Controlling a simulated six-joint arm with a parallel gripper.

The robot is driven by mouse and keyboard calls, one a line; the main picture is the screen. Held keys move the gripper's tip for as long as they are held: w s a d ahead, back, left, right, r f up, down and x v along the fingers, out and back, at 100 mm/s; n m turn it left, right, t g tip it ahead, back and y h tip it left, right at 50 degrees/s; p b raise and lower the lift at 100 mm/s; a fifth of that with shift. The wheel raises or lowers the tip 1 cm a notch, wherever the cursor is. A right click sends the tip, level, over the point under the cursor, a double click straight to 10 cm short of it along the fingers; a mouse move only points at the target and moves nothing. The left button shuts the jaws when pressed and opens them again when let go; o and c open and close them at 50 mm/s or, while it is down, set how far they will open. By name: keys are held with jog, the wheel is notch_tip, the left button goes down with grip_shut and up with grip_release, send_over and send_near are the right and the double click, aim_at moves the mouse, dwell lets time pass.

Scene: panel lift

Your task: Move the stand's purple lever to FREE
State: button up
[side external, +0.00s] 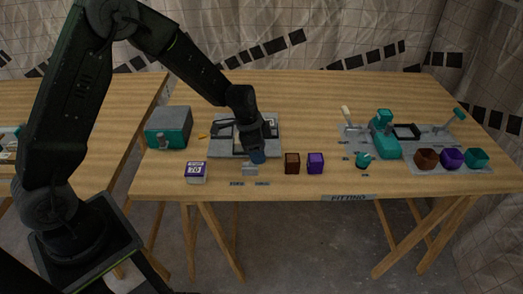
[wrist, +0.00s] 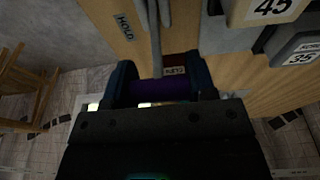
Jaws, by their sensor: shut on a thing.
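My gripper (side external: 257,154) reaches down over the front middle of the table, at the small grey stand (side external: 250,170). In the wrist view my gripper (wrist: 162,86) is shut on the purple lever (wrist: 160,90), which spans between its two dark fingers. A grey part of the stand (wrist: 154,35) runs up from there. A plate reading HOLD (wrist: 125,27) lies to the left. A second small plate (wrist: 174,70) is right by the fingers, and its word is hard to read. In the side view the lever is hidden by my gripper.
A grey fixture plate (side external: 272,145) lies behind my gripper. A brown block (side external: 292,164) and a purple block (side external: 315,163) stand close on the right. A purple-and-white box (side external: 196,172) and a teal-grey box (side external: 168,128) stand left. Teal equipment (side external: 384,140) and several cups are further right.

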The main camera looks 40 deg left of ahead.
jog(key=shift+s+r+t+h, duration=0.15)
jog(key=shift+s+t+h, duration=0.15)
jog(key=shift+a+t, duration=0.15)
jog(key=shift+t, duration=0.15)
jog(key=shift+s+a+h, duration=0.1)
jog(key=shift+a+h, duration=0.1)
jog(key=shift+h, duration=0.1)
jog(key=o, duration=1.3)
jog(key=v, duration=1.4)
